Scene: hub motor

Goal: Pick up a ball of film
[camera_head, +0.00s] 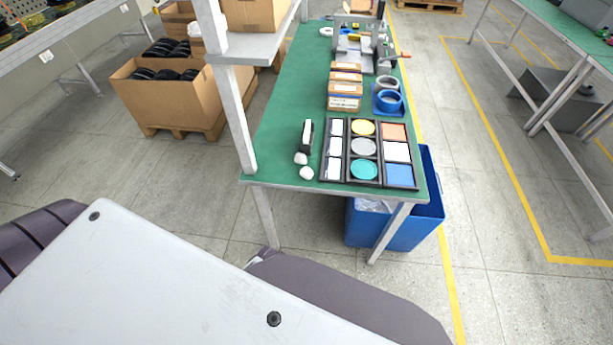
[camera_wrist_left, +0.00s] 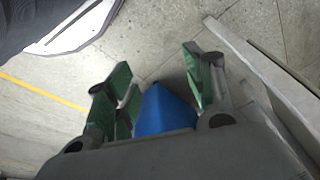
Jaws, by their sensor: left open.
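Two small white crumpled balls lie on the green table top near its front left corner. The rear ball of film (camera_head: 301,158) sits just behind the front ball of film (camera_head: 306,173), close to it. My left gripper (camera_wrist_left: 158,85) shows in the left wrist view, open, with nothing between its green-faced fingers. Beyond the fingers is a blue surface, seemingly the blue bin (camera_wrist_left: 163,110), with floor around it. No ball shows in the left wrist view. Neither gripper shows in the head view.
A black-and-white item (camera_head: 307,135) and a black divided tray (camera_head: 349,184) lie beside the balls. The blue bin (camera_head: 425,205) stands under the table's right side. A grey shelf post (camera_head: 238,120) rises at the table's left edge. Floor in front is clear.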

